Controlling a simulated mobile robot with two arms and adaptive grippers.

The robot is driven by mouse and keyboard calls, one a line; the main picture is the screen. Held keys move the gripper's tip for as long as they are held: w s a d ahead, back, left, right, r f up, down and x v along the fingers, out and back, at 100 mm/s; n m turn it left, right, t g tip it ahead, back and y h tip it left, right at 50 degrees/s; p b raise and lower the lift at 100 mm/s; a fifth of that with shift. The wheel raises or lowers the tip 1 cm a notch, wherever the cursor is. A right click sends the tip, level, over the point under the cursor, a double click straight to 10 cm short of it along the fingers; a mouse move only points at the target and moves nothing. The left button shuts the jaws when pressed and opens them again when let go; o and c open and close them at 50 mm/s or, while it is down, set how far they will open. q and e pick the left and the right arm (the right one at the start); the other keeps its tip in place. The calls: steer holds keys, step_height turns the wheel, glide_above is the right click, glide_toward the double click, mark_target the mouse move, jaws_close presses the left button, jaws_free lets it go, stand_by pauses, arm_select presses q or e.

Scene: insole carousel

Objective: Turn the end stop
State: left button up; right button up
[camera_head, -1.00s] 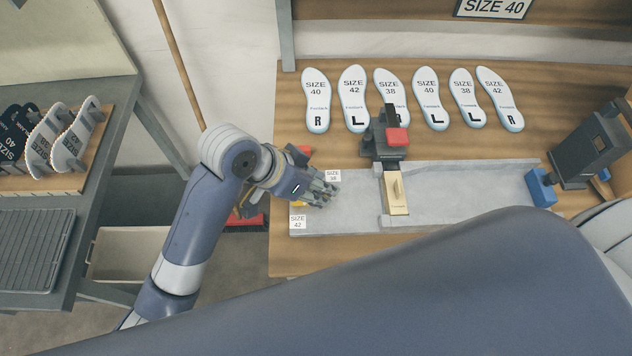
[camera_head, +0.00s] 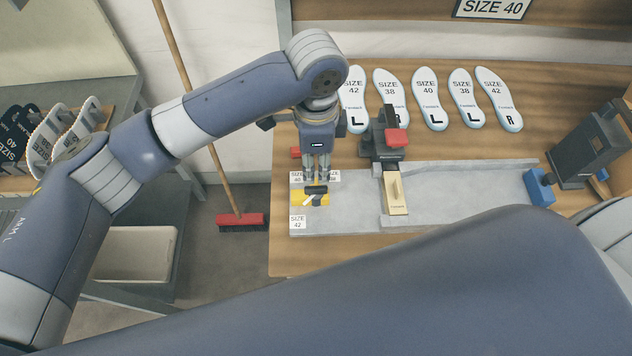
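At the left end of the grey fixture (camera_head: 450,200) is a yellow plate (camera_head: 298,197) with SIZE labels around it, one reading SIZE 42 (camera_head: 298,222). I take the small pale pointer (camera_head: 308,201) on this plate as part of the end stop. My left gripper (camera_head: 316,188) points down over the plate, with its dark fingertips at or just above the pointer. The fingertips hide most of the end stop, and I cannot tell whether they touch or grip it. My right gripper is out of view.
A clamp with a red block (camera_head: 397,138) and a brass slider (camera_head: 396,195) stand right of my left gripper. Labelled insoles (camera_head: 430,98) lie behind. A blue block (camera_head: 540,188) is at the fixture's right end. My large arm link covers the foreground.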

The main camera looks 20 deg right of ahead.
mark_target(316, 187)
arm_select(q)
step_height(316, 187, down, 8)
steer(key=shift+f+p, duration=0.2)
steer(key=shift+p, duration=0.75)
steer(key=shift+f, duration=0.45)
steer(key=shift+c, duration=0.2)
jaws_close()
